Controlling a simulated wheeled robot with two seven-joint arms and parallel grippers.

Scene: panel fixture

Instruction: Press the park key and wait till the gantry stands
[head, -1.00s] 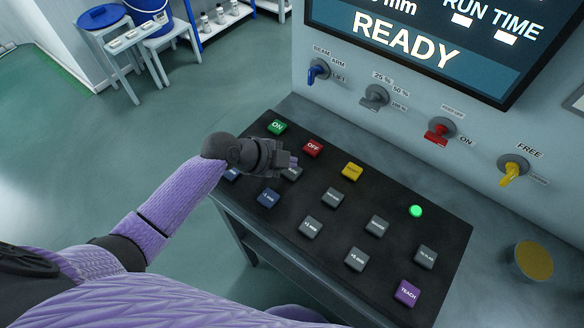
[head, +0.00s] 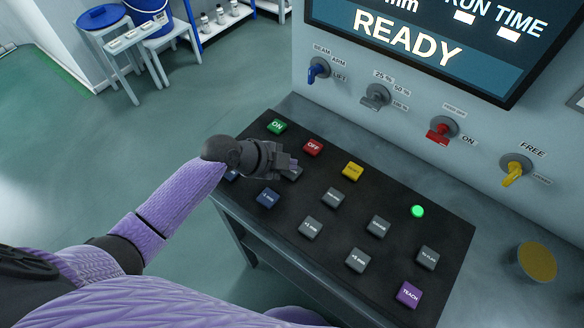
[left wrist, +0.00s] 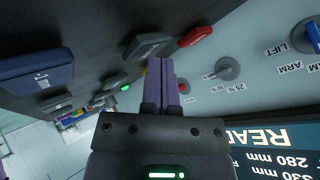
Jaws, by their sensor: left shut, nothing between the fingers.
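The dark sloping key panel (head: 300,258) carries several coloured and grey keys. My left gripper (head: 292,164) is shut and empty, over the upper left of the panel. Its fingertips partly cover a grey key (head: 293,174) below the red OFF key (head: 313,147). In the left wrist view the closed purple fingers (left wrist: 160,72) point at the panel beside a grey key (left wrist: 148,45); I cannot tell whether they touch it. I cannot read a park label on any key. The screen (head: 410,42) reads READY. My right gripper is out of view.
A green lamp (head: 417,211) is lit on the panel. Blue, grey, red and yellow rotary switches, including the yellow one (head: 515,172), line the wall behind. A round yellow-topped object (head: 537,262) stands at right. White stools and a blue bucket (head: 147,10) stand back left.

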